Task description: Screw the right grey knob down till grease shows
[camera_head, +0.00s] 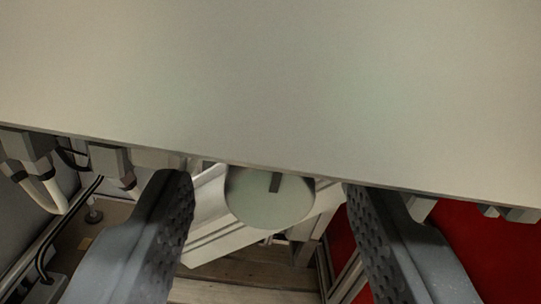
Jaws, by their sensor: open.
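A round grey-green knob (268,200) with a dark slot-like mark near its top shows in the head camera view. It sits just under the lower edge of a large pale panel (270,80), which cuts off its upper rim. My gripper (265,195) is open, with one dark textured finger left of the knob and the other right of it. Gaps show between the knob and both fingers. No grease can be seen. I cannot tell from this view whether this is the right knob, as no second knob shows.
The pale panel fills the upper half of the view. Grey connectors (108,160) with white cables (45,195) hang at the left. A red surface (455,250) lies at the right. Pale beams and wooden boards (240,290) lie below the knob.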

